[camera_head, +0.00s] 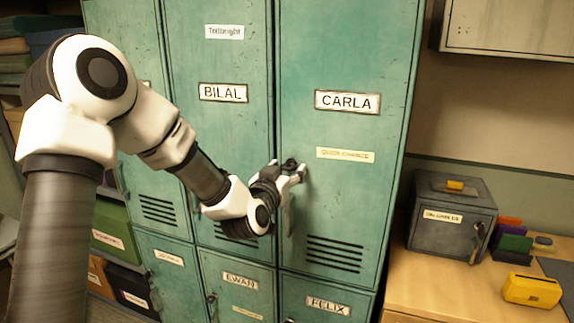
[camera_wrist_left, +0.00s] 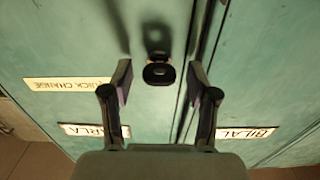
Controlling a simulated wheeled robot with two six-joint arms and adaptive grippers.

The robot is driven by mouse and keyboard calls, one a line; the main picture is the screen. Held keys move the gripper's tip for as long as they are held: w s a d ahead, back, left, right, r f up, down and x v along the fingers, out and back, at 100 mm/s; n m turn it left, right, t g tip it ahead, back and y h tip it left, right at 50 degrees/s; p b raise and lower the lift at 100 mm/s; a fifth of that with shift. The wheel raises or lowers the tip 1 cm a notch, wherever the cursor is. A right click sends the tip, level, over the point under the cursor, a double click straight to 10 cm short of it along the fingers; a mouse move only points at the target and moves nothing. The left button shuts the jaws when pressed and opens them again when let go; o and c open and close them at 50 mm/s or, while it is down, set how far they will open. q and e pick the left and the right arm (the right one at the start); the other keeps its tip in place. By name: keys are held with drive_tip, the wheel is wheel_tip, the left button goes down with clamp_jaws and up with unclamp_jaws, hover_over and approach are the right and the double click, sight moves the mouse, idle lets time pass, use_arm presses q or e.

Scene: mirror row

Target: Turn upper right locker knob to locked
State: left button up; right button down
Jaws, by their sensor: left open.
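The upper right locker (camera_head: 345,55) is a teal metal door labelled CARLA, and it looks closed. Its small dark knob (camera_head: 290,163) sits near the door's left edge, partly covered by my gripper. In the left wrist view, which is upside down, the dark oval knob (camera_wrist_left: 159,74) shows between the fingers. My left gripper (camera_head: 288,174) is open, with one finger on each side of the knob. A gap shows between each finger and the knob in the left wrist view. I cannot tell the knob's locked or unlocked position. My right gripper is not in view.
The BILAL locker (camera_head: 222,60) adjoins on the left, and the EWAN (camera_head: 235,298) and FELIX (camera_head: 330,290) lockers sit below. On the right, a wooden desk (camera_head: 425,290) holds a grey box (camera_head: 450,218) with keys and a yellow object (camera_head: 532,290). A wall cabinet (camera_head: 510,25) hangs above.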

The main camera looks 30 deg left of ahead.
use_arm(q)
drive_tip(key=shift+a, duration=0.15)
drive_tip(key=shift+c, duration=0.3)
clamp_jaws()
